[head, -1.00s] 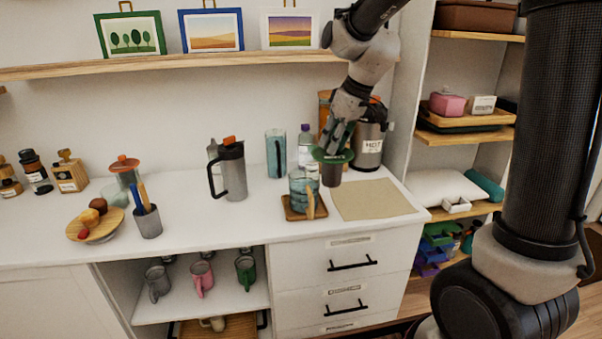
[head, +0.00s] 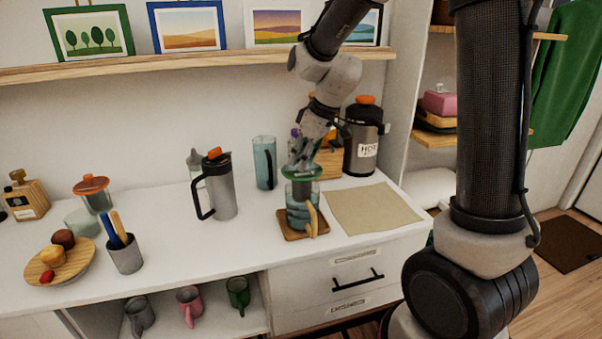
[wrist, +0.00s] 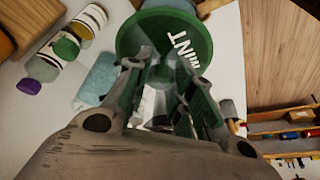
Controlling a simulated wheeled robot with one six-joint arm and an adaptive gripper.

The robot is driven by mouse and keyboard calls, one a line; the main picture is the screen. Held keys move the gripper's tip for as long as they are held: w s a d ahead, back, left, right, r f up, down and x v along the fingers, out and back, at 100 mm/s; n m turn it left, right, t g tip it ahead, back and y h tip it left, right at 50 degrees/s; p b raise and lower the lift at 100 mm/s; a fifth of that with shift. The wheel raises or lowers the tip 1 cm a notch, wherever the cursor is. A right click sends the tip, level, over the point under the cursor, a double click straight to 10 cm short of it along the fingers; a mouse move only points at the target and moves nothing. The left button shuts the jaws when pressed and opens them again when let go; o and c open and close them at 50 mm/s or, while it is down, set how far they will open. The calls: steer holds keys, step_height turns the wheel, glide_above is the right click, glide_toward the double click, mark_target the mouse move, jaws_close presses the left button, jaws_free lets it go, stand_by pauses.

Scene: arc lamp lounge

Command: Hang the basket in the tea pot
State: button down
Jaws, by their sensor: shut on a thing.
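My gripper (head: 302,160) is shut on the basket (head: 302,173), which has a round green rim. In the wrist view the rim (wrist: 190,25) reads "MINT", and my fingers (wrist: 166,75) grip the raised part at its middle. The tea pot (head: 298,208) is blue-tinted glass with a wooden handle and stands upright on a square wooden coaster (head: 322,229). The basket is at the pot's mouth, its rim roughly level and at or just above the pot's top. Its lower body is hidden or blends with the pot; I cannot tell whether the rim touches.
A grey press jug (head: 222,190) and a blue glass pitcher (head: 264,163) stand left of the pot. A "HOT" flask (head: 362,140) and a wooden box (head: 329,162) stand behind right. A bare beige mat (head: 372,208) lies to the right. A wall shelf (head: 200,67) runs above.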

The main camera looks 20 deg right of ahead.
mark_target(303, 174)
steer(key=shift+f, duration=2.15)
steer(key=shift+f, duration=0.4)
steer(key=c, duration=1.2)
jaws_free()
steer(key=shift+c, duration=0.2)
steer(key=shift+r, duration=0.1)
